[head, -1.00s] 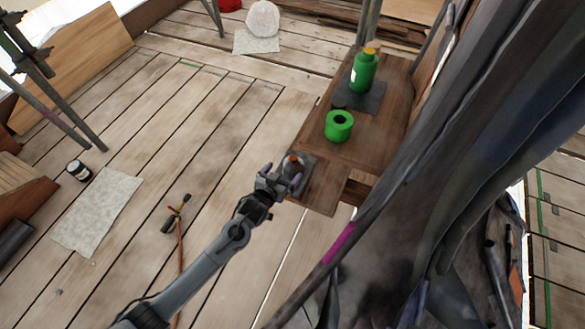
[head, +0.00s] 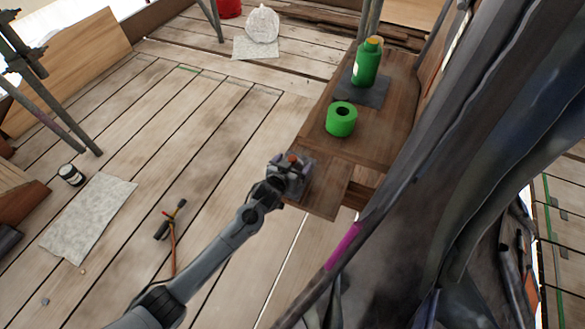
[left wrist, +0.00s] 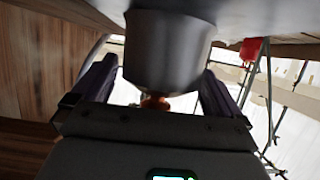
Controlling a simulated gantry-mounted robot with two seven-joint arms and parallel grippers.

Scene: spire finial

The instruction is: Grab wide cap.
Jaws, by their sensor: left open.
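The grey rounded piece with an orange-brown knob, which appears to be the wide cap (left wrist: 168,50), fills the upper middle of the left wrist view, close to the camera. In the head view its orange top (head: 292,159) shows at the near end of the wooden bench, mostly hidden by my gripper. My left gripper (head: 287,176) is open at the cap. In the left wrist view its two dark fingers (left wrist: 155,88) stand on either side of the cap; I cannot tell whether they touch it. My right gripper is not in view.
A green ring (head: 341,119) with a hole stands farther along the bench (head: 325,192). Behind it a green bottle (head: 366,64) stands on a dark mat (head: 352,92). Dark hanging sheeting (head: 450,170) and a scaffold pole lie close on the right.

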